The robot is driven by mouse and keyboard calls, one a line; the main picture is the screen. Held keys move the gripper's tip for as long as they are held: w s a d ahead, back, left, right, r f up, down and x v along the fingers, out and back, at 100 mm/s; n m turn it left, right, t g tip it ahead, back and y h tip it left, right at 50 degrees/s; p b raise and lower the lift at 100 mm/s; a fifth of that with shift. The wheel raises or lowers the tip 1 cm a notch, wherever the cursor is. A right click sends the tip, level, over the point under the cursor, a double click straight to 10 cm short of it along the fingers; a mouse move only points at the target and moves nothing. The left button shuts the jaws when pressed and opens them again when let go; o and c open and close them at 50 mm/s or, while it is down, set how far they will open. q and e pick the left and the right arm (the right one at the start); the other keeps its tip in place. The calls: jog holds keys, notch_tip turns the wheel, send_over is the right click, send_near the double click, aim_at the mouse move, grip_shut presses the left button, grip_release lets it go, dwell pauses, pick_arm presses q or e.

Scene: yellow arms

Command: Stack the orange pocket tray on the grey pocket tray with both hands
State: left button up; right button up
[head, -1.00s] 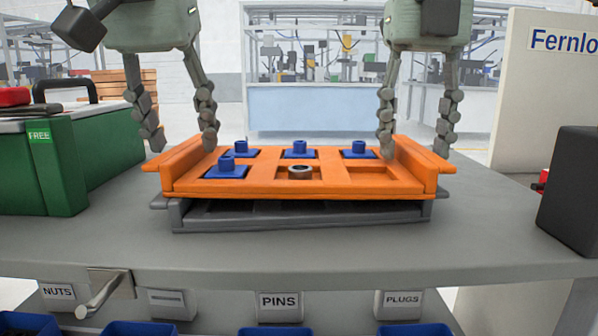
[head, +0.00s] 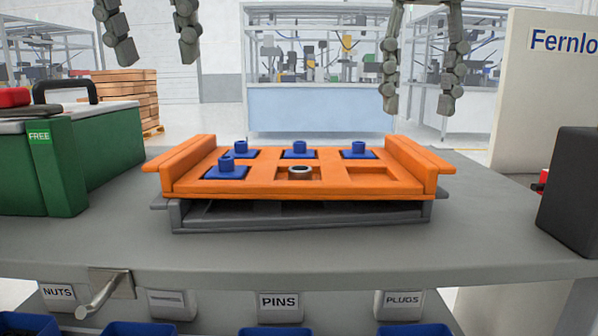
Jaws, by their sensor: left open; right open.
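The orange pocket tray (head: 280,188) rests on top of the grey pocket tray (head: 300,221) in the middle of the bench. Blue plugs in square pockets and a metal ring (head: 300,172) sit in the orange tray. A dark gap shows between the trays along the front, so the orange one may not sit fully flush. Most of the grey tray is hidden under it. My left gripper (head: 160,58) is open and empty, above and behind the orange tray's left end. My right gripper (head: 418,106) is open and empty, above and behind its right end. Neither touches a tray.
A green case (head: 60,165) marked FREE stands at the left. A dark box (head: 570,195) stands at the right edge. Labelled bins, such as PINS (head: 280,306), hang below the bench's front edge. The bench (head: 480,230) is clear on both sides of the trays.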

notch_tip(320, 180, up, 7)
dwell(0.3)
jog(key=shift+f, duration=0.15)
